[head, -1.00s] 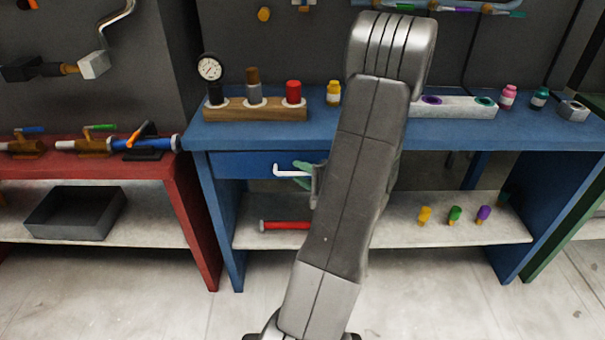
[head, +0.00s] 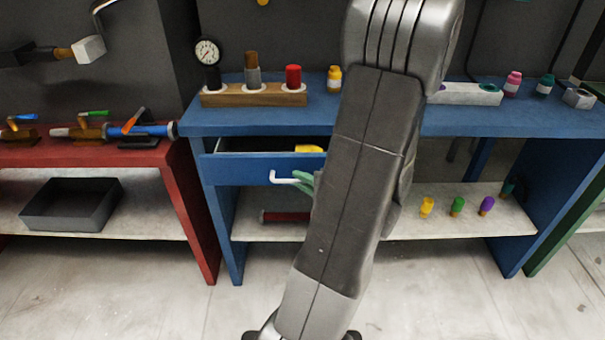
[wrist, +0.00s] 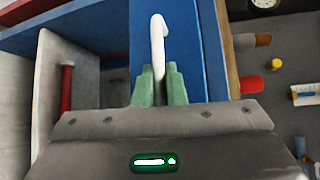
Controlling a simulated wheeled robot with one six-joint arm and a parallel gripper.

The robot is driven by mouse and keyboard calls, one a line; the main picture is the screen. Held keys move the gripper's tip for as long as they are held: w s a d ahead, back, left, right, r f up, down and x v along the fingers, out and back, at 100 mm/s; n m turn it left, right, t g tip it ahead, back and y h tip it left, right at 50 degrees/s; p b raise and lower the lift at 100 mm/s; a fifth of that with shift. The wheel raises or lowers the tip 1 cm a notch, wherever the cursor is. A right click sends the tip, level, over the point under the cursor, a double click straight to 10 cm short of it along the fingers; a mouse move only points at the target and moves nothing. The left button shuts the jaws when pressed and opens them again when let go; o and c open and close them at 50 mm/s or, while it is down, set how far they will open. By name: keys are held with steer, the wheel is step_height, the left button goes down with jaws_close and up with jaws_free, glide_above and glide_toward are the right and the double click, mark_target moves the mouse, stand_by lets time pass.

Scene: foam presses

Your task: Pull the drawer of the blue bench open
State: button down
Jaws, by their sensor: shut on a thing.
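The blue bench (head: 400,124) stands in the middle of the head view. Its blue drawer (head: 235,171) is partly open, and a yellow thing (head: 309,148) shows inside it. The white handle (head: 284,178) is on the drawer's front. My gripper (head: 306,181) is at the handle, its green fingers partly hidden behind my arm in the head view. In the wrist view the green fingers of my gripper (wrist: 160,84) are closed around the white handle (wrist: 158,45), one on each side.
A wooden block (head: 253,96) with a gauge and several cylinders stands on the bench top. A red rod (head: 284,216) and several small coloured bottles (head: 456,206) are on the lower shelf. A red bench (head: 182,200) with a grey bin (head: 72,205) stands at the left.

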steer(key=s+b, duration=0.3)
steer(key=s, duration=1)
steer(key=shift+s, duration=0.2)
steer(key=c, duration=1.5)
jaws_free()
steer(key=shift+d, duration=0.1)
steer(key=p+v, duration=0.1)
steer(key=v, duration=1.2)
steer(key=shift+s+d+p, duration=0.15)
steer(key=shift+s+p, duration=0.15)
steer(key=shift+p, duration=0.1)
steer(key=shift+w, duration=0.1)
steer(key=b+x, duration=0.1)
steer(key=x, duration=1.2)
steer(key=shift+w+b, duration=0.2)
steer(key=shift+b, duration=0.1)
